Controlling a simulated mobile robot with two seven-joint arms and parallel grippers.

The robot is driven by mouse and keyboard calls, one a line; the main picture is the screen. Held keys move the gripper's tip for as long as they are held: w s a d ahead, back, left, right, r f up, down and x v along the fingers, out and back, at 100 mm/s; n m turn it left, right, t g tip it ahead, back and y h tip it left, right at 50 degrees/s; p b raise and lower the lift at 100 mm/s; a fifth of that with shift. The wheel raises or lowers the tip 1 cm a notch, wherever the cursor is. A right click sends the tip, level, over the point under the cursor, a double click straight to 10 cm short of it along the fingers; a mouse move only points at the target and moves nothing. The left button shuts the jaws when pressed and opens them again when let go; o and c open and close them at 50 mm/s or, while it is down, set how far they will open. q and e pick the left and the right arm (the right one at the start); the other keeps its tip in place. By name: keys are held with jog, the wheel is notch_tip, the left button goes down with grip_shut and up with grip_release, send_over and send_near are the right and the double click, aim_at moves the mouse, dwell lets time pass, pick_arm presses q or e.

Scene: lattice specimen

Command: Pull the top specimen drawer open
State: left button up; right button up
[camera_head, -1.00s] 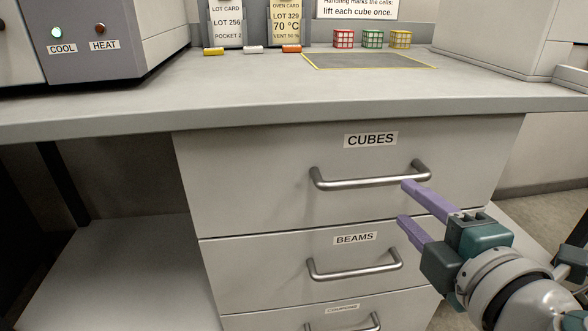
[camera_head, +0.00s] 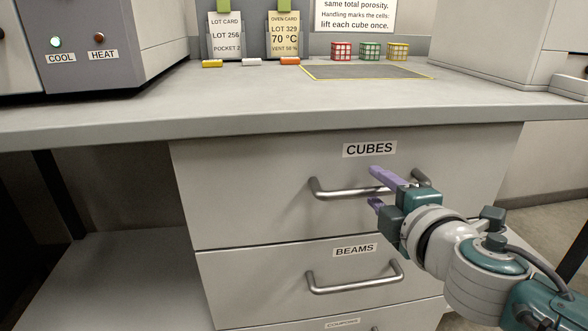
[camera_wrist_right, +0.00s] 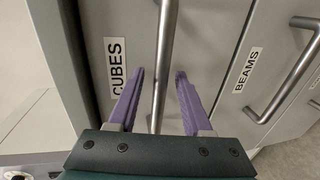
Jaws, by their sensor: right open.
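The top drawer (camera_head: 240,190), labelled CUBES, is grey and sits flush with the cabinet front, shut. Its metal bar handle (camera_head: 335,193) runs across the drawer front. My right gripper (camera_head: 373,187) is open at the right part of this handle, one purple finger above the bar and the other below. In the right wrist view the handle (camera_wrist_right: 166,40) passes between the two spread fingers (camera_wrist_right: 160,74), with a gap on each side. The fingers hide part of the bar in the head view. My left gripper is not in view.
Below is the BEAMS drawer (camera_head: 228,275) with its own handle (camera_head: 350,280). The grey worktop (camera_head: 250,105) overhangs the drawers. Red, green and yellow cubes (camera_head: 370,51) stand at its back, behind a yellow-edged mat (camera_head: 365,72). The space left of the drawers is open.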

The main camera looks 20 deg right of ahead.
grip_shut()
dwell(1.3)
